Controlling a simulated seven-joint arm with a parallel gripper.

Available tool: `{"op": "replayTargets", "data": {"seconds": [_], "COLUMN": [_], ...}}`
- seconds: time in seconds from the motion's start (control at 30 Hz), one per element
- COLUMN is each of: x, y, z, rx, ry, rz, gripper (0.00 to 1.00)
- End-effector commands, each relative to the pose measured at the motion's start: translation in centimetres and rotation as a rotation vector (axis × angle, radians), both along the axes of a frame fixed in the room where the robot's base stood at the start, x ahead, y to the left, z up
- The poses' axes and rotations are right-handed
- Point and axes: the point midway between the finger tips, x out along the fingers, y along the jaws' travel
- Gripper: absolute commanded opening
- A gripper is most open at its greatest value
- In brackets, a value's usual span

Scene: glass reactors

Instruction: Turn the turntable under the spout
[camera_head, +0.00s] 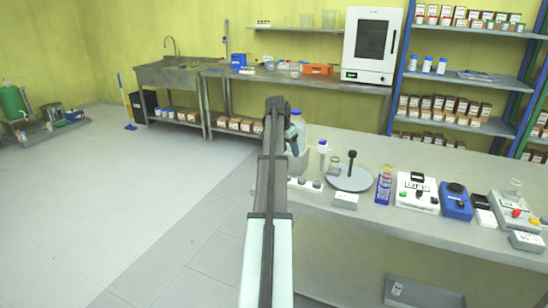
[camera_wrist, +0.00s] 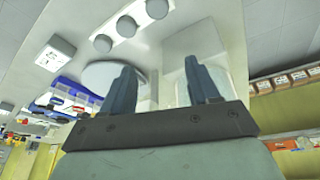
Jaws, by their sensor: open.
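The turntable (camera_head: 350,182) is a flat grey disc on the bench, with a black upright handle (camera_head: 352,158) at its far side. A small clear jar (camera_head: 334,164) stands at its left edge. A white upright piece with a blue top (camera_head: 322,148) stands just left of the disc; I cannot tell if it is the spout. My gripper (camera_head: 297,128) is left of the turntable, apart from it. In the wrist view my gripper (camera_wrist: 159,82) has its fingers spread with nothing held. The pale disc of the turntable (camera_wrist: 104,72) shows partly behind the left finger.
A white box with round knobs (camera_head: 304,184) and a small white box (camera_head: 346,200) sit near the front edge. A blue rack (camera_head: 384,186) and several instruments stand right of the turntable. Open floor lies left.

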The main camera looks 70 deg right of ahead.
Motion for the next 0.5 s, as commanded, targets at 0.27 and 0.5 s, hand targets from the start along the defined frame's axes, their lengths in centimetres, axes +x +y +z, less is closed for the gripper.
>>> {"op": "replayTargets", "data": {"seconds": [0.27,0.5], "x": [3.2,4.7], "y": [2.1,3.1], "z": [-1.9,-2.9], "rx": [0.013,0.021], "ry": [0.003,0.004], "rz": [0.071,0.105], "gripper": [0.6,0.6]}}
